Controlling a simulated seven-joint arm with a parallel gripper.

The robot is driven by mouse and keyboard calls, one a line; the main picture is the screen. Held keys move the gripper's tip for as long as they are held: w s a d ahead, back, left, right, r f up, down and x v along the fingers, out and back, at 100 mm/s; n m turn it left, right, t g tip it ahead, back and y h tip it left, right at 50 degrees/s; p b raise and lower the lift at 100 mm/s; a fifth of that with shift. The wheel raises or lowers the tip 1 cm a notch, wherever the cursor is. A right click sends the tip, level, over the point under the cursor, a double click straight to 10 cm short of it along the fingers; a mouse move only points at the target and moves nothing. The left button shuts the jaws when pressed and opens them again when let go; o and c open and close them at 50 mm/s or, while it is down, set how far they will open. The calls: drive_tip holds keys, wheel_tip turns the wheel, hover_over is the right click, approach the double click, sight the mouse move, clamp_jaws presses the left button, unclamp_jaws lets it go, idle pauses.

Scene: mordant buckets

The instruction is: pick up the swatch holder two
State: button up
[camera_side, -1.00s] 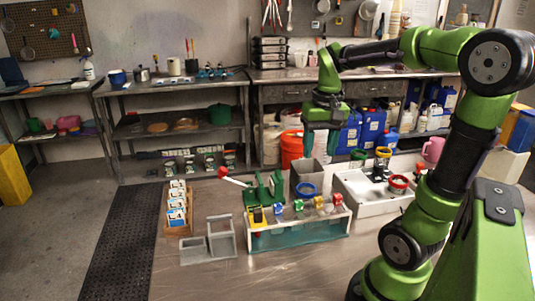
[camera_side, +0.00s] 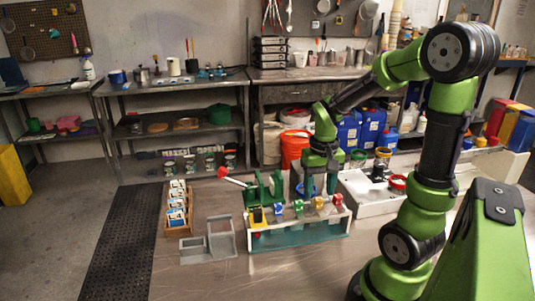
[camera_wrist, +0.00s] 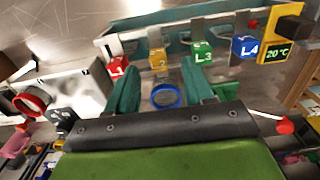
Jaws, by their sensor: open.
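Several coloured clips sit in a row along the white-rimmed tank (camera_side: 300,240). The yellow clip (camera_side: 318,203) stands between the red and green ones; it also shows in the wrist view (camera_wrist: 158,59), where its label is hard to read, so I take it as swatch holder two by its place beside green L3 (camera_wrist: 203,51). My gripper (camera_side: 320,184) is open, its teal fingers hanging just behind the row. In the wrist view my gripper (camera_wrist: 160,88) has the yellow clip ahead of its fingertips, apart from them. Nothing is between the fingers except a blue ring (camera_wrist: 166,96) lower down.
A white tray (camera_side: 365,203) stands right, a grey divided tray (camera_side: 208,245) and wooden rack (camera_side: 165,222) left.

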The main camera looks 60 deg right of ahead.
sight(319, 199)
wheel_tip(319, 199, down, 5)
drive_tip(key=shift+r, duration=0.2)
drive_tip(key=shift+c, duration=0.3)
clamp_jaws()
